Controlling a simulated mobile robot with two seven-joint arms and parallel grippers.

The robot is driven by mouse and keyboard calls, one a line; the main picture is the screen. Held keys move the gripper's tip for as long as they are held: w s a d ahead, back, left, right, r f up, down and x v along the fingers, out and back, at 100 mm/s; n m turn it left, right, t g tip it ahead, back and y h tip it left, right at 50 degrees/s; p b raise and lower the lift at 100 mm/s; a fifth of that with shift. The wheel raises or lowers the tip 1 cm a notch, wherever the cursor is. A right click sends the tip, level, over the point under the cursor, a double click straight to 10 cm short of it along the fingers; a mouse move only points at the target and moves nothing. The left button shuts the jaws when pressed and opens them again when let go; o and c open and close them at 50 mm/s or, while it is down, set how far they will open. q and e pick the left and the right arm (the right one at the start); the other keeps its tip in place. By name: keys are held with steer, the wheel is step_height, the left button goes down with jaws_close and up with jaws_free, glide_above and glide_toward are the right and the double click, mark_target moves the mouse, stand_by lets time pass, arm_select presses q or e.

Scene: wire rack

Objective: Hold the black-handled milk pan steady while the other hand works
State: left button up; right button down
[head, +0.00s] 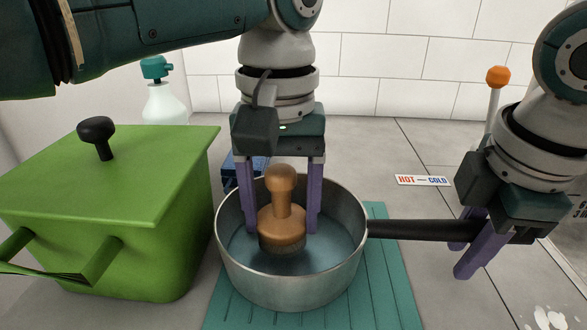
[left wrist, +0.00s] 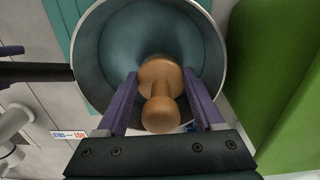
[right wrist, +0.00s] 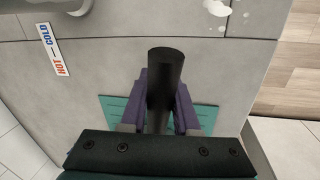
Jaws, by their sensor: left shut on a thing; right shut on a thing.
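The milk pan (head: 232,262) is a round metal pan with a black handle (head: 415,230) pointing right. It stands on a teal ribbed mat (head: 385,290). My right gripper (head: 472,258) is shut on the black handle, which also shows between its fingers in the right wrist view (right wrist: 165,75). A brown wooden-knobbed brush (head: 282,205) with a dark base is upright inside the pan. My left gripper (head: 282,228) reaches down into the pan, its purple fingers on both sides of the brush, shut on it. The brush shows between the fingers in the left wrist view (left wrist: 160,85). The brush's underside is hidden.
A green lidded pot (head: 120,240) stands close to the pan's left. A white spray bottle (head: 163,100) with a teal top and a small blue item (head: 235,172) are behind. A hot-cold label (head: 423,181) and an orange-tipped lever (head: 497,78) are at right. White spots (head: 550,317) lie lower right.

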arm_select(q)
steer(key=shift+s+a, duration=0.25)
steer(key=shift+s, duration=0.35)
steer(key=shift+s+a, duration=0.25)
steer(key=shift+s, duration=0.35)
steer(key=shift+w+d, duration=0.25)
steer(key=shift+w, duration=0.35)
steer(key=shift+w+d, duration=0.25)
steer(key=shift+w, duration=0.35)
steer(key=shift+r, duration=0.1)
step_height(320, 180, up, 10)
steer(key=shift+r, duration=0.25)
